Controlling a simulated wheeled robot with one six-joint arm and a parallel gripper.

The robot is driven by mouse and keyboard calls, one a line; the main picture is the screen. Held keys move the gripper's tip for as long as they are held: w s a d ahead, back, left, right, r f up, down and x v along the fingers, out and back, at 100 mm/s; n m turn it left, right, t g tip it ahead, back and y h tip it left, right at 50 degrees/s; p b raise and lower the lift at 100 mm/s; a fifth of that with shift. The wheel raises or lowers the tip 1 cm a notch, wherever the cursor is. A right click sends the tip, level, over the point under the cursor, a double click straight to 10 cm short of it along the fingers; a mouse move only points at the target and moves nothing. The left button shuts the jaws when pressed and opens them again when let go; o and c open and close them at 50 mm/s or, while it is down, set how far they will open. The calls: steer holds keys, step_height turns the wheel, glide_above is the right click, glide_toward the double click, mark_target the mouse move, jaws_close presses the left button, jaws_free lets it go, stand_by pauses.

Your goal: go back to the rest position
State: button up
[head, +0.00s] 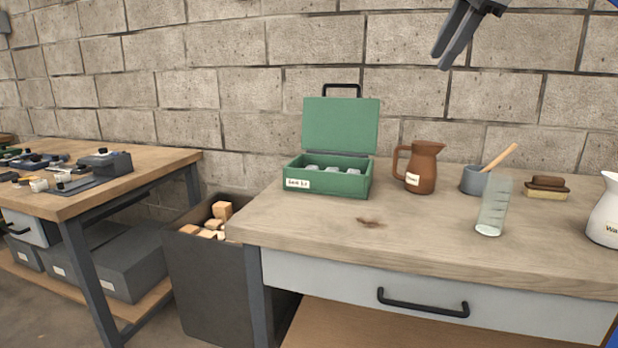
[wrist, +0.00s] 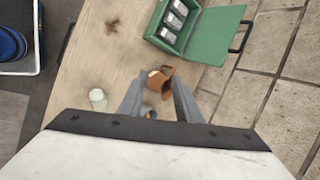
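My gripper (head: 441,60) hangs high over the workbench at the top right of the head view, well above the objects. In the wrist view my gripper (wrist: 157,80) has its two grey fingers apart with nothing held between them. The brown jug (head: 422,167) and the grey mortar (head: 474,180) with its wooden pestle (head: 500,157) stand on the bench. In the wrist view the jug (wrist: 155,85) shows far below, between the fingers, and the mortar is partly hidden by my gripper.
A dark bin (head: 208,275) of wood blocks and a second bench (head: 75,203) stand left. A block wall closes the back.

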steer(key=s+f+n+h, duration=0.1)
steer(key=s+f+n, duration=0.4)
steer(key=f, duration=1.2)
steer(key=s+d+f+n, duration=0.1)
steer(key=s+f+n, duration=0.5)
steer(key=s+f, duration=0.7)
steer(key=s+f+n+g+h, duration=0.1)
steer(key=s+f+n, duration=0.5)
steer(key=f, duration=1.5)
steer(key=s, duration=0.4)
steer(key=shift+d+f+h, duration=0.2)
steer(key=shift+f+h, duration=0.1)
steer(key=shift+f, duration=0.05)
steer(key=shift+s, duration=0.1)
